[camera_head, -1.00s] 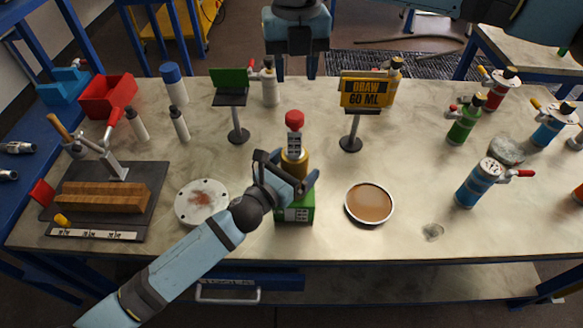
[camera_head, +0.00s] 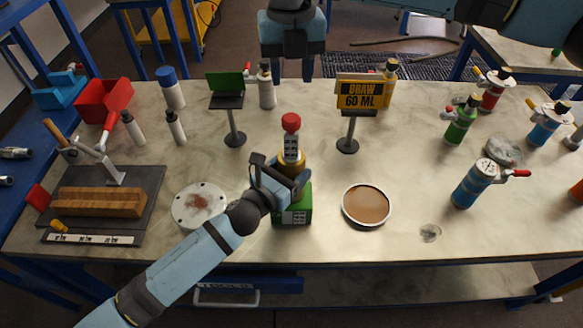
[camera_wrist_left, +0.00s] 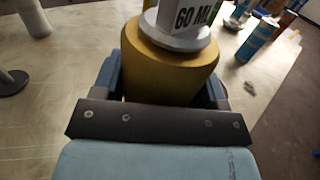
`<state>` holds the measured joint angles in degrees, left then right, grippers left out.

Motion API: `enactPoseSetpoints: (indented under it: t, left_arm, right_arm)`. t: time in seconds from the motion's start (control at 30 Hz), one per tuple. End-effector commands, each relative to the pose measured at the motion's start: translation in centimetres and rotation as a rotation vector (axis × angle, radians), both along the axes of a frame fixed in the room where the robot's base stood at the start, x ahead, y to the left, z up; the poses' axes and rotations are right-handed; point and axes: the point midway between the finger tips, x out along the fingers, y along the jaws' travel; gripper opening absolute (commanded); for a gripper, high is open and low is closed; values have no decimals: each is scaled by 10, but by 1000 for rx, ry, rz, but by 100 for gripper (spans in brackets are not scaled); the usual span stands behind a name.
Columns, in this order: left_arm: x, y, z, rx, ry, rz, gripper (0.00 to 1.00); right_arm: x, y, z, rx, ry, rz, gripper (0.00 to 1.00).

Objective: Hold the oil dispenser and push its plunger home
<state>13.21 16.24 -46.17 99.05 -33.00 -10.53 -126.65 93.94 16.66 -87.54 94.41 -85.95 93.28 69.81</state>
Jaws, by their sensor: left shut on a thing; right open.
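The oil dispenser (camera_head: 292,160) stands upright near the front middle of the table, with a gold body, a pale stem with dark markings and a red knob (camera_head: 291,121) raised on top. Its gold body also fills the middle of the left wrist view (camera_wrist_left: 168,72), below a grey collar and a "60 ML" label. My left gripper (camera_head: 285,182) is shut around the body, one finger on each side. A green block (camera_head: 294,212) is below the dispenser.
A yellow "DRAW 60 ML" sign (camera_head: 360,94) and a green-topped stand (camera_head: 227,92) stand behind the dispenser. A brown-filled dish (camera_head: 367,205) is to its right, a flanged disc (camera_head: 200,205) to its left. Several bottles stand at the right.

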Motion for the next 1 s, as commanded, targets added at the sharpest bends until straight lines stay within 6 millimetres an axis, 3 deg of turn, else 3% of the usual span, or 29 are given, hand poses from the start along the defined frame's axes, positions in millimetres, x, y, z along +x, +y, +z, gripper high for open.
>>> enactPoseSetpoints:
  t: [0.47, 0.57, 0.63, 1.0]
  left_arm:
    - [0, 0, 0, 1, 1, 0, 30]
    - [0, 0, 0, 1, 1, 0, 30]
    - [0, 0, 0, 1, 1, 0, 30]
    - [0, 0, 0, 1, 1, 0, 30]
  right_arm:
    - [0, 0, 0, 0, 0, 0, 43]
    - [-1, 1, -1, 5, 4, -2, 63]
    - [-3, 3, -3, 25, 19, -10, 65]
    - [-31, 31, -28, 400, 328, -242, 65]
